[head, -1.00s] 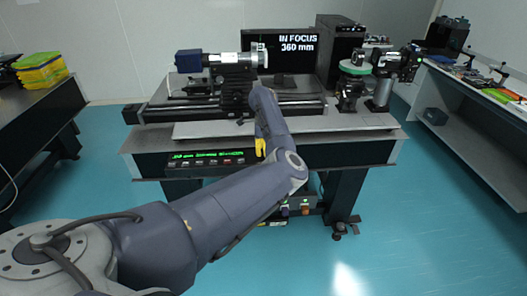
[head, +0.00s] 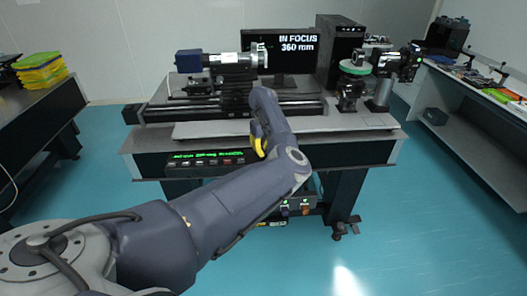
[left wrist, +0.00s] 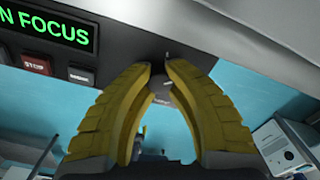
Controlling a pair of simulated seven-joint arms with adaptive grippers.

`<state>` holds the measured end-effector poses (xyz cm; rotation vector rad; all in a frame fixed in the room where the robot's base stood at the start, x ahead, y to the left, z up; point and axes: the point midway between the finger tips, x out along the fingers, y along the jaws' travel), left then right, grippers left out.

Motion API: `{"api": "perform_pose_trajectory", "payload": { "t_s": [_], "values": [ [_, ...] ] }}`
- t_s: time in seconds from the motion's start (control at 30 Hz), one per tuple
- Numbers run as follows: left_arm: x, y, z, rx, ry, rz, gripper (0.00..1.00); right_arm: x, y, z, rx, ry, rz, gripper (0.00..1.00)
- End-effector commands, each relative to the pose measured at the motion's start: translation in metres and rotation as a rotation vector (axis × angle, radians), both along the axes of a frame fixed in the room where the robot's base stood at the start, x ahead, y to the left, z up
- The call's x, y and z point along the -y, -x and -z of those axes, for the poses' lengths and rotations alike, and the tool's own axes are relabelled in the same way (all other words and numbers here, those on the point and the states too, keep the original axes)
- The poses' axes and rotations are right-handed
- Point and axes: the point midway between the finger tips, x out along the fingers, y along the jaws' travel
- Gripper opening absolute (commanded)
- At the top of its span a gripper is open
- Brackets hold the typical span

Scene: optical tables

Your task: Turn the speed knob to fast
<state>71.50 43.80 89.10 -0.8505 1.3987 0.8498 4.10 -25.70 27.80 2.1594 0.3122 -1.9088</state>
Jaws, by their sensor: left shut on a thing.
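The control panel (head: 190,170) is on the front of the optical table, with a green lit text strip (head: 208,154) and a row of buttons. In the left wrist view, the strip (left wrist: 45,28) reads "N FOCUS" at its visible end, beside a red STOP button (left wrist: 37,63). My left gripper (head: 257,146) is at the panel's right end, its yellow fingers partly hidden by my arm. In the left wrist view, my left gripper (left wrist: 159,72) is shut on the small grey speed knob (left wrist: 161,85), mostly hidden between the fingertips. The knob's marking is not visible. My right gripper is not in view.
A camera on a rail (head: 230,70) and a monitor (head: 297,50) reading "IN FOCUS 360 mm" stand on the table. A green round stage (head: 355,68) is at right. Another device (head: 297,207) sits under the tabletop. The floor in front is clear.

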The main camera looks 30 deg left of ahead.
Motion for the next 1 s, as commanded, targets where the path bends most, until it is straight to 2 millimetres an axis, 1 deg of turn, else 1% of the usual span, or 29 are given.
{"api": "perform_pose_trajectory", "payload": {
  "t_s": [0.7, 1.0],
  "values": [
    [-0.0005, -0.0006, -0.001, 0.001, -0.003, 0.678, 0.0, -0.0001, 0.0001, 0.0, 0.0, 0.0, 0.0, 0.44],
    [-0.0002, -0.0008, -0.0013, 0.001, -0.002, 0.93, 0.0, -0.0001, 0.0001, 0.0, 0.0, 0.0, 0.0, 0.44]
  ]
}}
